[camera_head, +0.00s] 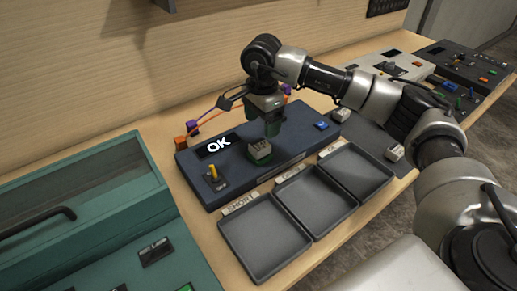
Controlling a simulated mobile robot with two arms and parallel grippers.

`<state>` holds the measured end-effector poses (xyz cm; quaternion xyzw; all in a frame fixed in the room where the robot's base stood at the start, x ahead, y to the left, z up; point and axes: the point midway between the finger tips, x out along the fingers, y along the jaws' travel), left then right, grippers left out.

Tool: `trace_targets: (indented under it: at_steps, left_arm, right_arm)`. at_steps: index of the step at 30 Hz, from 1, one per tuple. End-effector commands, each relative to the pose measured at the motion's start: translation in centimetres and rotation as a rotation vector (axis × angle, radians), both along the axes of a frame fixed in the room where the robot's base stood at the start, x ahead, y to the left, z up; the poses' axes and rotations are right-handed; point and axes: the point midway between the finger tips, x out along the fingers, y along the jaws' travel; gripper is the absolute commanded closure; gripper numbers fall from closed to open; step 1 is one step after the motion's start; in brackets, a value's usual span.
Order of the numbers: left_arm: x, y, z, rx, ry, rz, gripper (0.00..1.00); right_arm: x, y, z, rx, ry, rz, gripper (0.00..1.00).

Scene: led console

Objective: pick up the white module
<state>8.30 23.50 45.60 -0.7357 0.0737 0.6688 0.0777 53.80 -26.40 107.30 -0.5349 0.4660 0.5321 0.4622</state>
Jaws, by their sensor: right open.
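The console's display reads OK (219,145). My right gripper (270,128) points down just above and slightly behind the module, with its fingers close to it. The right gripper is open; whether a finger touches the module cannot be told from here. My left gripper is not in view.
Three grey trays (258,279) with labels stand in front of the console. Another white block (394,152) lies on a dark mat at the right. A teal case (100,190) stands at the left. More consoles (463,62) are at the far right.

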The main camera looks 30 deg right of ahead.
Motion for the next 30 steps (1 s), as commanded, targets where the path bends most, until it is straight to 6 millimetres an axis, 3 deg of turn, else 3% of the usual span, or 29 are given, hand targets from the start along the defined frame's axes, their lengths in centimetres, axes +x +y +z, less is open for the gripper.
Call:
trace_targets:
  at_steps: [3, 11, 19, 28, 30]
  left_arm:
    - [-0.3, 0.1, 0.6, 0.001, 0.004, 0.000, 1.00]
    - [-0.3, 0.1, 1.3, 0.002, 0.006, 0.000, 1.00]
    - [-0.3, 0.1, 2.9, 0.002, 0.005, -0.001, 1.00]
    - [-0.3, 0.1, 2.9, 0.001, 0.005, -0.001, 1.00]
    - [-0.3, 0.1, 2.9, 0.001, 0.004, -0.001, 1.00]
  right_arm:
    - [0.0, 0.0, -1.9, 0.003, 0.003, 0.000, 0.28]
    - [0.0, 0.1, -4.1, 0.005, 0.002, 0.000, 0.28]
    - [0.2, 0.0, -7.9, 0.006, 0.003, 0.000, 0.28]
    - [0.2, 0.0, -8.8, 0.006, -0.001, 0.001, 0.28]
    - [0.2, 0.0, -8.8, 0.006, -0.001, 0.001, 0.35]
